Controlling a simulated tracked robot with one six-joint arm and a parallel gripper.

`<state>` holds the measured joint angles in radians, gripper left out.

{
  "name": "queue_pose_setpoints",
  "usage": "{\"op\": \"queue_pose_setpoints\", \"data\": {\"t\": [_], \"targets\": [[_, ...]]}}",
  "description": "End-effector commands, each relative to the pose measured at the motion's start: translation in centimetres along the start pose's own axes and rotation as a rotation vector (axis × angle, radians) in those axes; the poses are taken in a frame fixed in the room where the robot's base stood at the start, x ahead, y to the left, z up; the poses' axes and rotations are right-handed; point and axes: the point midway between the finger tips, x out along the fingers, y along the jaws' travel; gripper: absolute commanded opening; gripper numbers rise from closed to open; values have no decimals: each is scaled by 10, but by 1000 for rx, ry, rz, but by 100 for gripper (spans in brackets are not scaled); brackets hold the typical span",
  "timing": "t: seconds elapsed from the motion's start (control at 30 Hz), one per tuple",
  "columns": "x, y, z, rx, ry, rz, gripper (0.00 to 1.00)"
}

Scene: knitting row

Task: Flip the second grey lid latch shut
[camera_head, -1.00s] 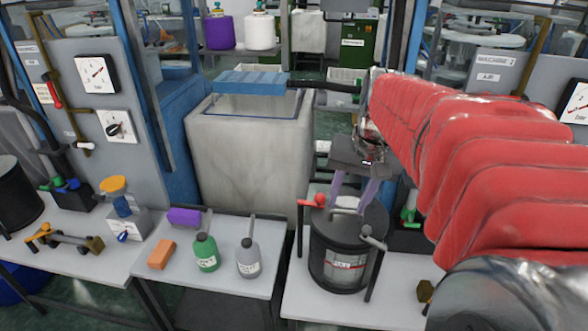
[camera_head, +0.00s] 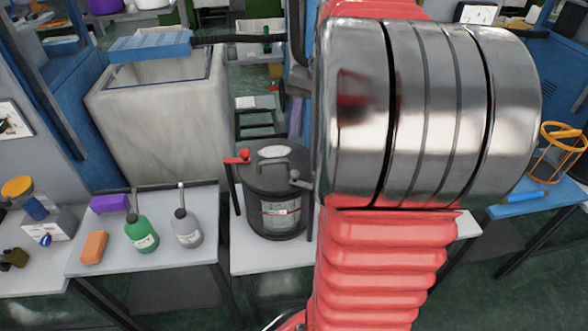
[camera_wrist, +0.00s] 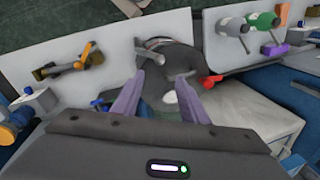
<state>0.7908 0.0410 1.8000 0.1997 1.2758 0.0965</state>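A black round pot (camera_head: 276,212) with a dark lid (camera_head: 268,178) stands on a light bench; it also shows in the wrist view (camera_wrist: 168,62). A red latch (camera_head: 238,158) sticks out at the lid's left rim, and a grey latch (camera_head: 297,178) is at its right front rim. In the wrist view the red latch (camera_wrist: 211,81) is just right of the right finger, and the grey latch (camera_wrist: 153,53) is beyond the left fingertip. My gripper (camera_wrist: 163,84) has its two purple fingers apart over the lid, with nothing held. The head view mostly hides my gripper behind my arm.
A green bottle (camera_head: 141,233), a grey bottle (camera_head: 187,230), an orange block (camera_head: 94,247) and a purple block (camera_head: 109,203) stand on the left bench. A large pale bin (camera_head: 155,130) is behind. An orange wire holder (camera_head: 557,155) is at right.

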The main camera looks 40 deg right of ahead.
Motion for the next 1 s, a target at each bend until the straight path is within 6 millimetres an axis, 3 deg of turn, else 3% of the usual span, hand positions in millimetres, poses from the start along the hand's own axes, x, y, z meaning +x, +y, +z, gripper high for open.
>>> {"op": "queue_pose_setpoints", "data": {"t": [0.73, 1.0], "targets": [[108, 1, 1, 0, -4, 1, 40], [131, 0, 1, 1, -2, 0, 40]]}}
